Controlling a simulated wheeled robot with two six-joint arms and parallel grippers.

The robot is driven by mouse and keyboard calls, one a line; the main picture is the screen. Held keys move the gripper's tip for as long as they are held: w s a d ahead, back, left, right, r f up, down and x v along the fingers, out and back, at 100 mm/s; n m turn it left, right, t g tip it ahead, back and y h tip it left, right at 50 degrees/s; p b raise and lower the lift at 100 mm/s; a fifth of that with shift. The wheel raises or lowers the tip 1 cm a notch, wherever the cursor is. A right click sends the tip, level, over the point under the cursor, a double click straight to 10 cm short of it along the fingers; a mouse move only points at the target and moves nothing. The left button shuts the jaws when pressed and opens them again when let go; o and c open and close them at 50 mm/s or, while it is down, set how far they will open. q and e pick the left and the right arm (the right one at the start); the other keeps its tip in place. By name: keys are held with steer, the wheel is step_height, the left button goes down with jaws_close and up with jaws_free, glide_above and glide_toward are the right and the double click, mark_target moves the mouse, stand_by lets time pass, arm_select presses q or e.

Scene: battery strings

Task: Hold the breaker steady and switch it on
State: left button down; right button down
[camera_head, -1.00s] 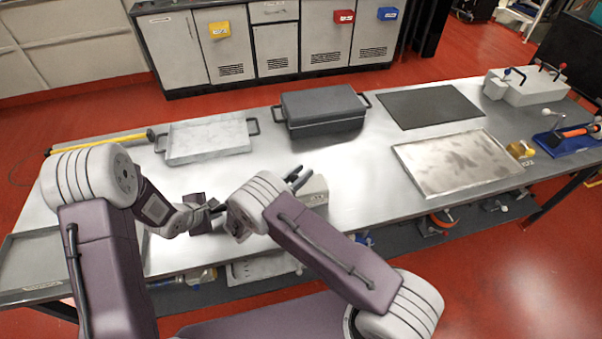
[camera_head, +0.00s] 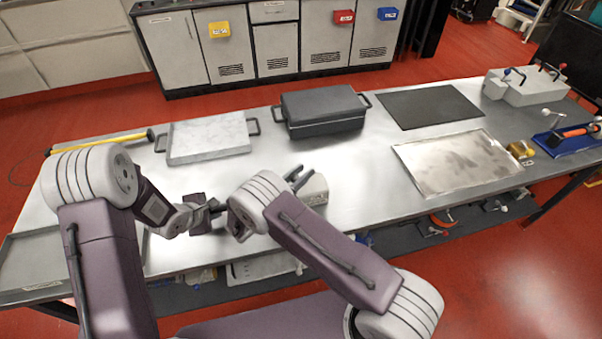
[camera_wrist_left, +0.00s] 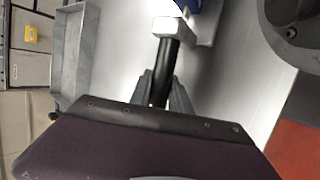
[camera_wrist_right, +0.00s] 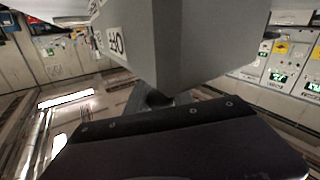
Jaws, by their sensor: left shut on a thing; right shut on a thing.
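The breaker appears to be a grey box (camera_head: 316,189) near the table's front edge, partly hidden behind my right arm. In the right wrist view its grey body (camera_wrist_right: 195,45), with a white label, fills the space before the gripper. My right gripper (camera_wrist_right: 155,97) is shut on it; its fingers are mostly hidden. My left gripper (camera_wrist_left: 163,92) is shut around a black bar (camera_wrist_left: 166,62) with a light grey block at its far end. Whether this bar belongs to the breaker I cannot tell. In the head view the left gripper (camera_head: 216,206) points right, beside my right wrist.
A pale tray (camera_head: 251,127) and a dark lidded case (camera_head: 325,100) stand behind the grippers. A black mat (camera_head: 430,106) and a metal tray (camera_head: 462,163) lie on the right. A yellow rod (camera_head: 100,143) lies at the back left. Bare tabletop shows around (camera_head: 365,165).

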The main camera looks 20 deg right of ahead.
arm_select(q)
steer(key=shift+s+a+f, duration=0.1)
steer(key=shift+s+f, duration=0.15)
steer(key=shift+f, duration=0.05)
arm_select(e)
steer(key=d, duration=0.5)
steer(key=c, duration=1.1)
jaws_free()
steer(key=shift+d, duration=0.15)
steer(key=shift+s+a, duration=0.2)
steer(key=shift+a, duration=0.25)
steer(key=v, duration=1.1)
steer(key=shift+s, duration=0.1)
